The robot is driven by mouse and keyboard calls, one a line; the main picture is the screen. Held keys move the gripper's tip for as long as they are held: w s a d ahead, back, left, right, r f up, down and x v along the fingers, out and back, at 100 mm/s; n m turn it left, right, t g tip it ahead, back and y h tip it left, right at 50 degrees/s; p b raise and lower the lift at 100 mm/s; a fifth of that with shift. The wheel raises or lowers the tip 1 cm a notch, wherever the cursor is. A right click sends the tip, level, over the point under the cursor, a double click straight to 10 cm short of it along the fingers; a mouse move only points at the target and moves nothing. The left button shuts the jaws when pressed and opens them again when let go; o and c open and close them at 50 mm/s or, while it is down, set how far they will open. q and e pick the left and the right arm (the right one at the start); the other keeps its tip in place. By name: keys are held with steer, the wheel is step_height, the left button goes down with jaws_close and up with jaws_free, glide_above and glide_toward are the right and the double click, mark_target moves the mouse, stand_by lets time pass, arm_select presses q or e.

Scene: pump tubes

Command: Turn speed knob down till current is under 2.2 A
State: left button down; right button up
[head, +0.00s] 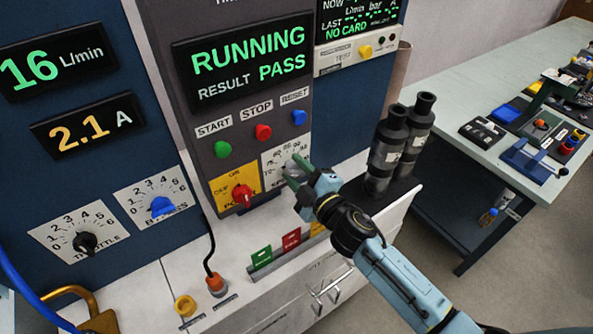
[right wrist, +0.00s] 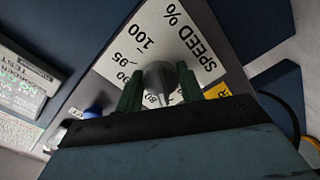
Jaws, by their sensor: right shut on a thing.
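The grey speed knob (right wrist: 160,80) sits on a white dial plate marked SPEED % (right wrist: 190,40); the plate also shows in the head view (head: 273,158). My right gripper (head: 293,172) is at this dial, its green fingers on both sides of the knob, shut on it. In the right wrist view the fingers (right wrist: 160,90) flank the knob, and its pointer setting is hard to read. The current display (head: 85,125) reads 2.1 A in orange. My left gripper is not in view.
The flow display (head: 50,62) reads 16 L/min. The main screen (head: 245,65) reads RUNNING, RESULT PASS. A red power knob (head: 242,195) sits just left of the speed dial. Two dark cylinders (head: 388,150) stand right of my gripper. A blue bypass knob (head: 162,207) is further left.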

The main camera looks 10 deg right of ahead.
steer(key=o, duration=1)
steer(key=shift+s, duration=0.1)
steer(key=b+v, duration=0.1)
steer(key=v, duration=1.2)
steer(key=shift+s+d, duration=0.1)
steer(key=shift+s, duration=0.05)
